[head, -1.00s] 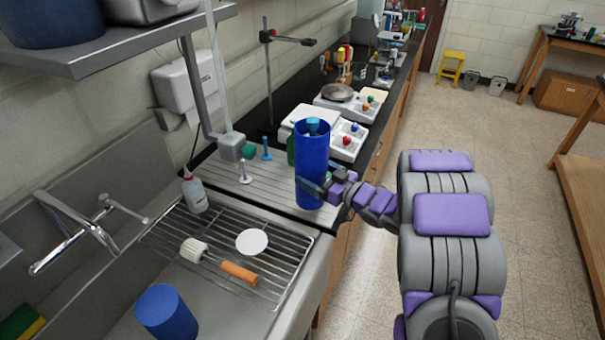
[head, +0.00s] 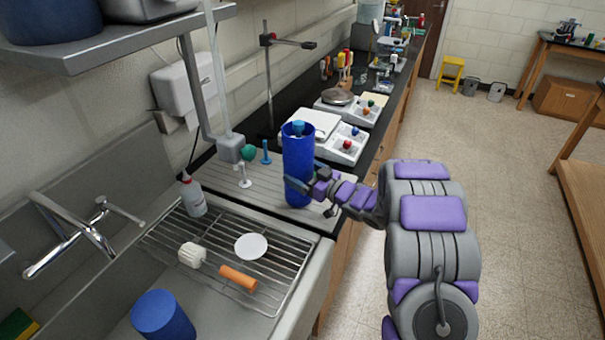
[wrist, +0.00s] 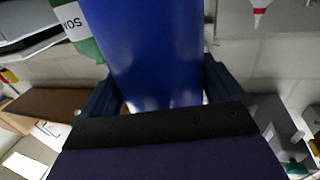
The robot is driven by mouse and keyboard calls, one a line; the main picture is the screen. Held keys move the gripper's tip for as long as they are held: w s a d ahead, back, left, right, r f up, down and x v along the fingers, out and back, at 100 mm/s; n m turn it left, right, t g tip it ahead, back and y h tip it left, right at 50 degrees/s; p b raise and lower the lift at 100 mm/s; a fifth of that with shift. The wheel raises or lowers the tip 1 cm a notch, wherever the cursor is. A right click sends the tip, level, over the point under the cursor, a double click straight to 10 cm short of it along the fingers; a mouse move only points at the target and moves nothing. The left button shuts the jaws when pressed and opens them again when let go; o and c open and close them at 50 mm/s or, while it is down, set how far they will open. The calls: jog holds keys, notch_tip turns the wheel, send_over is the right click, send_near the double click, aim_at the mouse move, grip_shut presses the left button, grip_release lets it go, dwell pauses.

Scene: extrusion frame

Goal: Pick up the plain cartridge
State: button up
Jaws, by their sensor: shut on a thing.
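A tall blue cylinder (head: 298,155), which looks like a plain cartridge, stands upright at the right end of the ribbed drainboard, with a lighter blue knob showing at its top. My gripper (head: 304,187) is shut around its lower part, reaching in from the right. In the wrist view the blue cylinder (wrist: 150,45) fills the space between the two fingers of my gripper (wrist: 160,95). I cannot tell whether its base touches the drainboard. A shorter blue cylinder (head: 163,316) stands in the sink at the lower left.
A wash bottle (head: 194,196) and a faucet (head: 75,235) are at left. The floor at right is clear.

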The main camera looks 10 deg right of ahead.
dwell(0.3)
jog(key=o, duration=1.2)
jog(key=shift+c, duration=0.2)
jog(key=shift+f+b, duration=0.2)
jog(key=shift+b, duration=0.2)
jog(key=shift+s+d+r, duration=0.1)
jog(key=shift+s+d, duration=0.1)
jog(key=shift+d, duration=0.1)
jog(key=p+v, duration=0.3)
jog(key=v, duration=1.3)
jog(key=shift+s+r+p, duration=0.15)
jog(key=shift+s+p, duration=0.2)
jog(key=shift+s, duration=0.15)
